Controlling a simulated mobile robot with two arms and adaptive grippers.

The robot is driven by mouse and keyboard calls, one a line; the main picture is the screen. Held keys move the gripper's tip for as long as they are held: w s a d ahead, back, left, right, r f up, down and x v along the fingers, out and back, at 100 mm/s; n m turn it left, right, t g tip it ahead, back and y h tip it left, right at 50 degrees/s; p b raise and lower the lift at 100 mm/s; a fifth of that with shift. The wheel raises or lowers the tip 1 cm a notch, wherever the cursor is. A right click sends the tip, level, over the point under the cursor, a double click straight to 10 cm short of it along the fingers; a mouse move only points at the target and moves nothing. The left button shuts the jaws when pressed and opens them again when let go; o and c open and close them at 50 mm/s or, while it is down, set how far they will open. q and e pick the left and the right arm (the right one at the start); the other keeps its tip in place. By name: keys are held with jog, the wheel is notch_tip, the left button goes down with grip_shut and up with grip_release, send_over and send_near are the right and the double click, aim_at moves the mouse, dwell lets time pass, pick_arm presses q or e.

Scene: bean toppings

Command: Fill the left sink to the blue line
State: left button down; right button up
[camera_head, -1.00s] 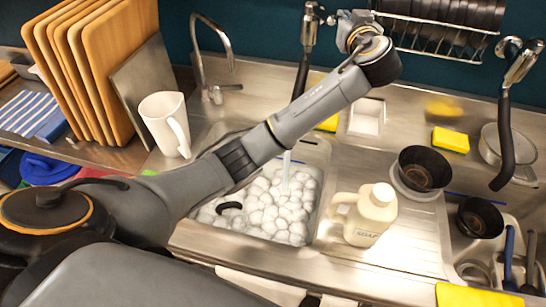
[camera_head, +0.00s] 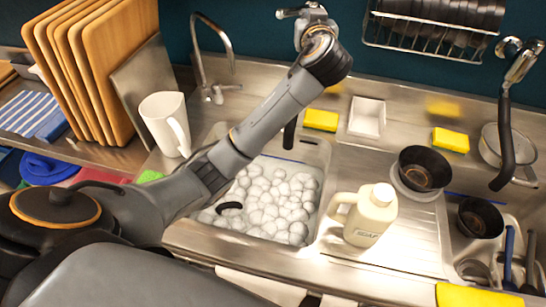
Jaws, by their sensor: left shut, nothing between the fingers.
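The left sink (camera_head: 322,190) holds a heap of white foam (camera_head: 268,205). Part of the blue line (camera_head: 282,158) shows on its back wall, above the foam. A dark curved thing pokes out of the foam at the left. The black spout (camera_head: 290,132) of the left tap hangs over the sink's back edge, with no stream visible below it. My left gripper (camera_head: 314,12) is at the tap's top, by its metal handle (camera_head: 287,13). It looks shut, and my arm hides much of the tap. My right gripper is not in view.
A soap jug (camera_head: 368,217) stands right of the sink. Yellow sponges (camera_head: 320,120), a white dish (camera_head: 367,117) and black bowls (camera_head: 424,168) lie around. A white pitcher (camera_head: 166,124) and cutting boards are at the left, a dish rack (camera_head: 430,35) above.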

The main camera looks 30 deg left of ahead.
pick_arm(q)
jog(key=v, duration=0.6)
jog(key=shift+d+p, duration=0.3)
dwell(0.4)
jog(key=shift+s+f, duration=0.1)
dwell(0.4)
